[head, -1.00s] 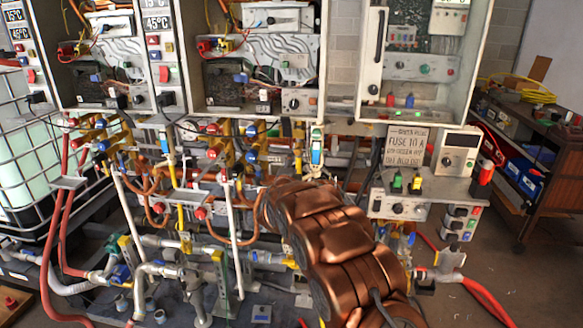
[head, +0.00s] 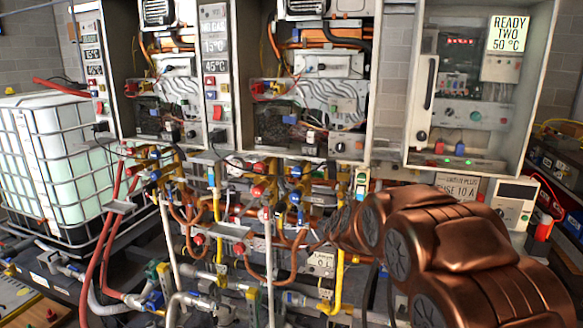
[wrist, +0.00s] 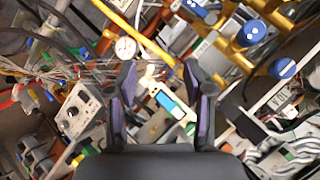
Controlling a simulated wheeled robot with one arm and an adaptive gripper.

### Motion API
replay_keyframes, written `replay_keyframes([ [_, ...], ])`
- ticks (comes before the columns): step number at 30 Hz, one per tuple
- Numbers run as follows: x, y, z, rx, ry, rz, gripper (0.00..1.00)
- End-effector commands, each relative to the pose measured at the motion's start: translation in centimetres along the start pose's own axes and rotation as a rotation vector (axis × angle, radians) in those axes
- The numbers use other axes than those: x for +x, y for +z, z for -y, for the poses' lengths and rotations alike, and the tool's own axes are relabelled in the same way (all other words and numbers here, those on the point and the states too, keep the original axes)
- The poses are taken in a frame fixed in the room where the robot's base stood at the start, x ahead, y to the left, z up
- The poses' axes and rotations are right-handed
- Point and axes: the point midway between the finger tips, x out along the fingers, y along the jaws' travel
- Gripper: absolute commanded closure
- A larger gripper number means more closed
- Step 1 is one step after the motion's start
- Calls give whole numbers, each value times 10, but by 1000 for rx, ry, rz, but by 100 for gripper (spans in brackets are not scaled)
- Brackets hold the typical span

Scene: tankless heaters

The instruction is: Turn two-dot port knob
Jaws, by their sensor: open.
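In the wrist view, a round blue knob (wrist: 251,32) with small white marks, which look like two dots, sits at the upper right on yellow pipework. A second blue knob (wrist: 282,68) with pale marks sits below and right of it. Blue valve knobs (head: 296,171) also show in the head view under the middle cabinet, with red ones beside them; their dots are too small to read. My gripper (wrist: 160,78) is open and empty. Its fingers point at a blue-and-white fitting (wrist: 172,104), left of and below the blue knobs. In the head view my copper arm hides much of the gripper.
Open heater cabinets (head: 480,85) hang above the pipes. A sign reads READY TWO 50 °C (head: 508,34). Red hoses and white pipes (head: 268,265) crowd the space below. A caged white tank (head: 60,165) stands at left.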

Motion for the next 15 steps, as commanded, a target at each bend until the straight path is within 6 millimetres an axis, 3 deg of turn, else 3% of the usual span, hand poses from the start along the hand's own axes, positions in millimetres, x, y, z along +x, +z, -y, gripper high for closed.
replay_keyframes([
  [5,-54,24,-31,-140,91,135,49],
  [15,-169,76,-114,-405,270,417,49],
])
